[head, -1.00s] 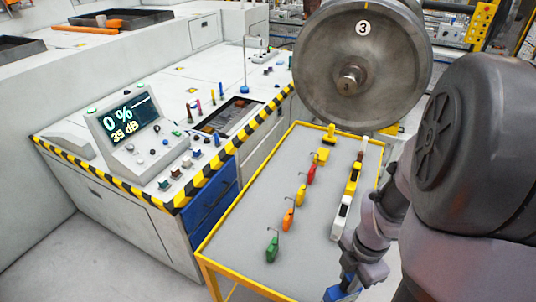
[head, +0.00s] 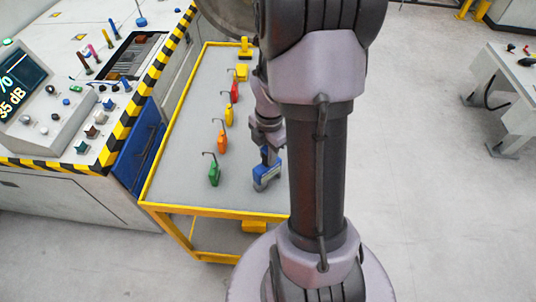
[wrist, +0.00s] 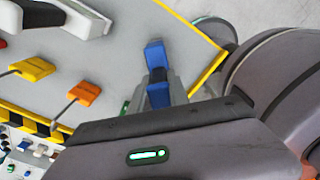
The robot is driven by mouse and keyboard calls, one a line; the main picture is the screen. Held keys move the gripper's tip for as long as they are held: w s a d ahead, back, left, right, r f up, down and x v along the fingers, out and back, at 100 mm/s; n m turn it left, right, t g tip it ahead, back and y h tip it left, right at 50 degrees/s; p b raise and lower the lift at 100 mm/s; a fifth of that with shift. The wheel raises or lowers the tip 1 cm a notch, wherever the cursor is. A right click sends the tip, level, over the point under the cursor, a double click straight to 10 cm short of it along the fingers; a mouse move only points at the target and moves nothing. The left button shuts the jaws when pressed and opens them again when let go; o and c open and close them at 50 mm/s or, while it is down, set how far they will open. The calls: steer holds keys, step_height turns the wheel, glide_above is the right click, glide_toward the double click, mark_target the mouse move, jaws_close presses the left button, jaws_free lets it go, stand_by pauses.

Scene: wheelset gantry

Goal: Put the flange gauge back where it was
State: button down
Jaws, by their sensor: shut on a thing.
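A small blue gauge (head: 265,178), apparently the flange gauge, is held at the end of my arm over the front right part of the grey cart top (head: 190,125). My gripper (head: 268,158) is shut on it. I cannot tell whether the gauge touches the cart top. In the wrist view the blue gauge (wrist: 154,54) sticks out beyond my gripper (wrist: 162,78), near the cart's yellow edge. My arm hides the cart's right side in the head view.
A white and black tool (wrist: 85,18) lies at the wrist view's upper left. The control bench (head: 50,150) adjoins the cart's left side.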

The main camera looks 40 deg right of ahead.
steer(key=c, duration=1.3)
jaws_free()
steer(key=shift+d, duration=0.1)
steer(key=shift+o, duration=0.2)
